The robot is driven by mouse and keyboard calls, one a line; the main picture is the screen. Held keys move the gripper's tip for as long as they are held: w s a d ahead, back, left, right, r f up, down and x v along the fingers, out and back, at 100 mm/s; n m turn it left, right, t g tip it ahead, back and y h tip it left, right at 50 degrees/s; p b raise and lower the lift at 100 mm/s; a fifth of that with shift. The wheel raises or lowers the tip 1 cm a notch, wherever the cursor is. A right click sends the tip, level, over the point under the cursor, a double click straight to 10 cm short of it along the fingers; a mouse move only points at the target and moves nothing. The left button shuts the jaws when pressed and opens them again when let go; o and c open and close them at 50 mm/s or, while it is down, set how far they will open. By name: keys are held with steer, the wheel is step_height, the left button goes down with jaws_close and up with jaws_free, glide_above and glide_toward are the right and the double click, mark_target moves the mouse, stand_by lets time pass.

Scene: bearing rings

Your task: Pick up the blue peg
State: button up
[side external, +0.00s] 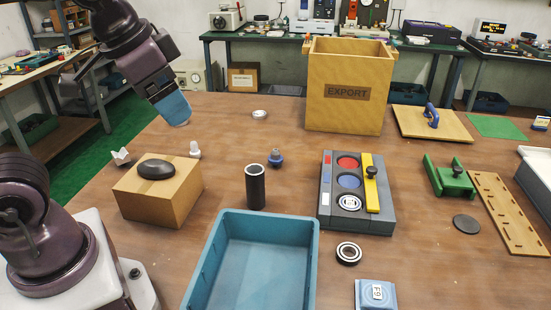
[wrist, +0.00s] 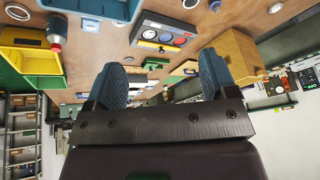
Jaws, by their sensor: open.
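The small blue peg (side external: 276,158), with a dark knob-like top, stands on the brown table left of the grey tray. My gripper (side external: 173,109) is raised at the upper left, above the far left part of the table and well apart from the peg. In the wrist view my gripper (wrist: 161,75) shows two blue fingers spread wide with nothing between them.
A cardboard box (side external: 160,192) with a black oval on it and a black cylinder (side external: 255,187) stand left of and before the peg. The grey tray (side external: 326,215), teal bin (side external: 222,262) and tall EXPORT box (side external: 345,75) surround it. Table behind the peg is mostly clear.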

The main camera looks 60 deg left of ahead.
mark_target(277, 153)
steer(key=w+a+f+m+g+y, duration=0.1)
steer(key=w+a+f+m+y, duration=0.1)
steer(key=w, duration=0.4)
steer(key=w+a+f+m+g+y, duration=0.1)
steer(key=w+a+m, duration=0.1)
steer(key=w, duration=0.3)
steer(key=w+a+f+m+y, duration=0.1)
steer(key=w+f+m+y, duration=0.2)
steer(key=w+f+m, duration=0.2)
steer(key=w+a+f+m+y, duration=0.2)
steer(key=w+f+m, duration=0.3)
steer(key=w+f, duration=0.3)
steer(key=w+a+f+m+y, duration=0.1)
steer(key=w+f+m+y, duration=0.3)
steer(key=f, duration=0.8)
steer(key=shift+w+a+f+m, duration=0.2)
steer(key=shift+w+m, duration=0.15)
steer(key=shift+w, duration=0.3)
steer(key=shift+w+a+f+m, duration=0.15)
steer(key=shift+w+m, duration=0.2)
steer(key=shift+w, duration=0.3)
steer(key=shift+y, duration=0.3)
steer(key=x, duration=1.2)
steer(key=shift+w+a+f, duration=0.2)
steer(key=shift+w+a, duration=0.05)
steer(key=shift+a, duration=0.1)
steer(key=c, duration=1)
steer(key=shift+r, duration=0.1)
steer(key=shift+c, duration=1)
steer(key=shift+r, duration=0.1)
